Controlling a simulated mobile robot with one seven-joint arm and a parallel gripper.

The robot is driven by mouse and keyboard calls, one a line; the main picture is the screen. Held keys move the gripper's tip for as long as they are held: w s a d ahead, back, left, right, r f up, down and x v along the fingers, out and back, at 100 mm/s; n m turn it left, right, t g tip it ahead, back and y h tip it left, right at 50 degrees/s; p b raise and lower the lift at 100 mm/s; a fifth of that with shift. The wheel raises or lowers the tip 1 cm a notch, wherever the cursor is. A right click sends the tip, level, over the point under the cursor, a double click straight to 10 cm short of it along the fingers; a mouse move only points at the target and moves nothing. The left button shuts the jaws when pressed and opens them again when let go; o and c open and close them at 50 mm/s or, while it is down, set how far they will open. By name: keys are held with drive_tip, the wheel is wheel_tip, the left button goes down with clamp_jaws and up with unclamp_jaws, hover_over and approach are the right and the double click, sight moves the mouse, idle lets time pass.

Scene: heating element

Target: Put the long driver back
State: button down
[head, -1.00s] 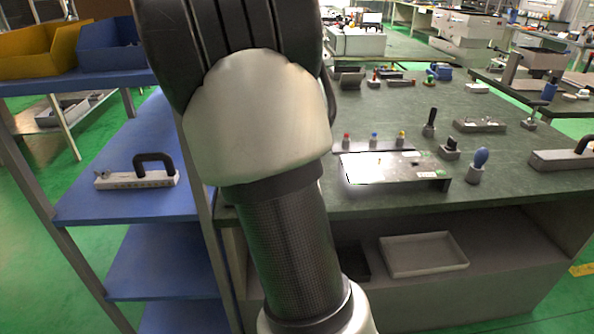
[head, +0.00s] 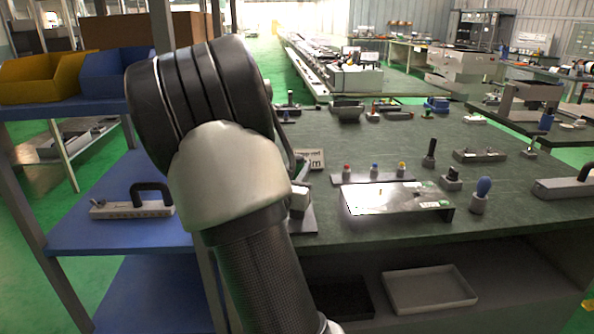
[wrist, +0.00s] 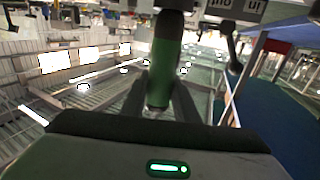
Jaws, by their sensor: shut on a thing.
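In the wrist view my gripper (wrist: 158,100) is shut on a tool with a green handle (wrist: 163,62), which I take for the long driver. The handle runs up between the two dark fingers, and its far end is dark; the tip is not clear. In the head view my arm covers the left-centre, and the gripper and held tool are hidden behind it. On the green bench (head: 345,255), a black-handled tool (head: 430,152) stands upright, and a blue-handled tool (head: 482,188) stands in a grey holder. I cannot tell which place belongs to the driver.
A rack (head: 374,179) with red, blue and yellow tops stands behind a metal plate (head: 395,199). A grey device with a black handle (head: 135,208) is on the blue shelf (head: 75,235). A grey tray (head: 430,287) is under the bench. Bare bench shows at the front.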

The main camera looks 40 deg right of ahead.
drive_tip(key=c, duration=1.4)
unclamp_jaws()
drive_tip(key=shift+r+p, duration=0.2)
drive_tip(key=shift+p, duration=0.1)
drive_tip(key=p+v, duration=0.2)
drive_tip(key=v, duration=0.9)
drive_tip(key=w+a+n+t+y, duration=0.2)
drive_tip(key=w+a+n+y, duration=0.15)
drive_tip(key=a+y, duration=0.7)
drive_tip(key=s+a+r+n+g+y, duration=0.2)
drive_tip(key=s+a+n+y, duration=0.15)
drive_tip(key=a, duration=0.75)
drive_tip(key=s+n+g, duration=0.1)
drive_tip(key=s, duration=0.5)
drive_tip(key=s+a+r+n+g, duration=0.1)
drive_tip(key=s+g, duration=0.1)
drive_tip(key=s, duration=0.4)
drive_tip(key=s+n+g, duration=0.1)
drive_tip(key=s+g, duration=0.1)
drive_tip(key=s, duration=0.4)
drive_tip(key=shift+s+a+r+n+y, duration=0.2)
drive_tip(key=shift+s+n+y, duration=0.1)
drive_tip(key=shift+n, duration=0.1)
